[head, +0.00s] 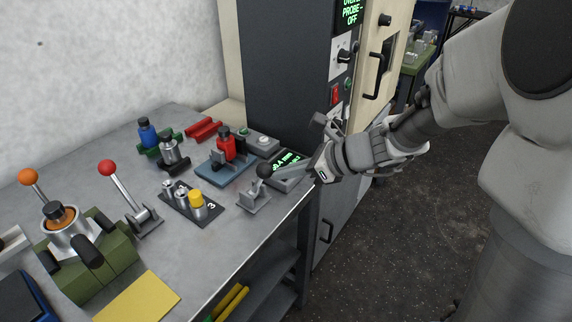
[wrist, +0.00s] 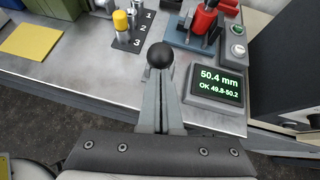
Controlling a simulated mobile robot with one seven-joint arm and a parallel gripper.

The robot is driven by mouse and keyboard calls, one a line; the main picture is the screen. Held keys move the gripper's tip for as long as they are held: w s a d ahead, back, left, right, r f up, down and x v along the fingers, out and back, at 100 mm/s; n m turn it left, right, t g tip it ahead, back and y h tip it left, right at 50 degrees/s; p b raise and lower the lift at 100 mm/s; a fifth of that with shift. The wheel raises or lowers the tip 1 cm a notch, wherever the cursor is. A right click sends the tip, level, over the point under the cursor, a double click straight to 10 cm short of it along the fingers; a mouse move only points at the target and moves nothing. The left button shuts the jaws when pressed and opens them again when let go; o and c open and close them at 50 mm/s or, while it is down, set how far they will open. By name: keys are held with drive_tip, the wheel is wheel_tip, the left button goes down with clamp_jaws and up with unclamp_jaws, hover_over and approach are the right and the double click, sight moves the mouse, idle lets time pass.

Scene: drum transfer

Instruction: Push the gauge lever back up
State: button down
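The gauge lever has a black ball knob (head: 264,171) above a small grey bracket (head: 252,202) near the table's right edge. In the wrist view the knob (wrist: 160,54) shows just past the fingertips. My gripper (head: 282,183) comes in from the right in the head view; in the wrist view its grey fingers (wrist: 160,80) are together, with nothing visible between them. I cannot tell whether the tips touch the knob or the stem, which they mostly hide. The gauge display (wrist: 217,83) reads 50.4 mm, OK 49.8-50.2.
A blue fixture with a red clamp (head: 223,146) and a numbered dark plate with cylinders (head: 191,203) stand close by. A red-knobbed lever (head: 107,168) and a green fixture (head: 92,268) are to the left. A tall dark cabinet (head: 285,70) stands behind.

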sight(267, 164)
drive_tip(key=shift+w+a+r+p, duration=0.1)
drive_tip(key=shift+a+r+p, duration=0.15)
drive_tip(key=shift+p, duration=0.3)
drive_tip(key=p, duration=0.2)
drive_tip(key=r+g+p, duration=0.1)
drive_tip(key=p, duration=0.1)
drive_tip(key=shift+w+a+r+h, duration=0.25)
drive_tip(key=shift+w+a+h, duration=0.05)
drive_tip(key=shift+a+h, duration=0.1)
drive_tip(key=p, duration=0.4)
drive_tip(key=shift+w+a+r+h, duration=0.25)
drive_tip(key=shift+a+r+h, duration=0.1)
drive_tip(key=shift+h, duration=0.05)
drive_tip(key=p, duration=0.3)
drive_tip(key=w+a+g+h+p, duration=0.1)
drive_tip(key=p, duration=0.2)
drive_tip(key=shift+a+r, duration=0.2)
drive_tip(key=shift+r, duration=0.15)
drive_tip(key=w+a+g+h+p, duration=0.1)
drive_tip(key=p, duration=0.3)
drive_tip(key=shift+a+r, duration=0.1)
drive_tip(key=shift+h, duration=0.3)
drive_tip(key=shift+w+a+f+p, duration=0.15)
drive_tip(key=shift+w+a+p, duration=0.85)
drive_tip(key=shift+p, duration=0.25)
drive_tip(key=shift+w+a+f+p, duration=0.1)
drive_tip(key=shift+w+a+p, duration=0.65)
drive_tip(key=shift+a+p, duration=0.4)
drive_tip(key=shift+d+r, duration=0.1)
drive_tip(key=shift+d, duration=0.05)
